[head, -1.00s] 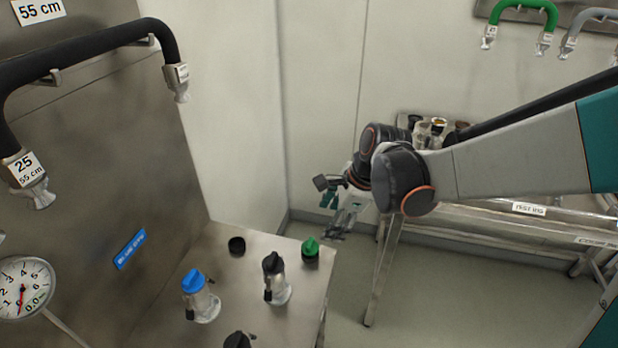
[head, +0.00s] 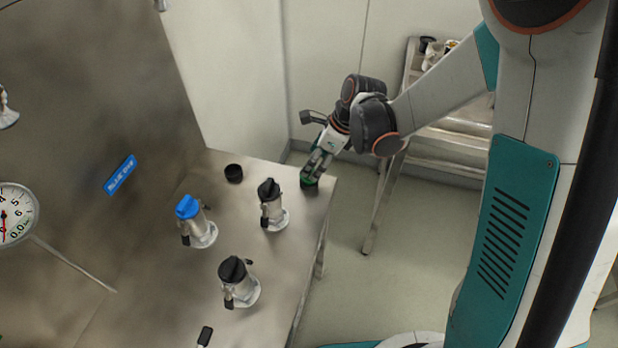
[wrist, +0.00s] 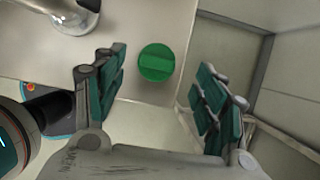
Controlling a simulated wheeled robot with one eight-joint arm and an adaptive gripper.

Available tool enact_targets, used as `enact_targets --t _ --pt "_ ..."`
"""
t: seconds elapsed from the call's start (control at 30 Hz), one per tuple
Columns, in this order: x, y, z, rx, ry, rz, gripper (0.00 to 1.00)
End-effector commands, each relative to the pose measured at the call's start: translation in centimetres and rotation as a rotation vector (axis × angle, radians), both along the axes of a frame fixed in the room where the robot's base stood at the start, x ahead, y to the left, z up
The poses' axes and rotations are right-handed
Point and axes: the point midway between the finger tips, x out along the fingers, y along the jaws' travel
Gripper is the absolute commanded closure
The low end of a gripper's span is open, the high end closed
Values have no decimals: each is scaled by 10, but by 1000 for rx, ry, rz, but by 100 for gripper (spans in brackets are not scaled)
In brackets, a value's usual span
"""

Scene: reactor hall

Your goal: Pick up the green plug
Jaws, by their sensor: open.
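The green plug (wrist: 156,63) sits on the steel table near its far right corner. In the wrist view it shows as a round green cap with a raised bar across it. My gripper (wrist: 163,95) is open, with one finger to each side of the plug and the plug between and slightly beyond the fingertips. In the head view my gripper (head: 314,168) is down at the plug (head: 309,183), which is mostly hidden by the fingers. I cannot tell whether a finger touches it.
On the steel table (head: 205,270) stand a blue-topped valve (head: 190,209), a black-topped valve (head: 270,203) close to my gripper, and another black-topped valve (head: 236,275). A metal rack (head: 450,150) stands to the right.

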Motion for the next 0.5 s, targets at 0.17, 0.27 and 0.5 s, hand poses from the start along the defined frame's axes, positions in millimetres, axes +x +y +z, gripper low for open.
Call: enact_targets --t 0.17,0.27,0.5 --pt "1 4 -12 0 0 1 35" --pt "1 9 -26 0 -1 3 35" --pt "5 19 -49 -1 -2 0 35"
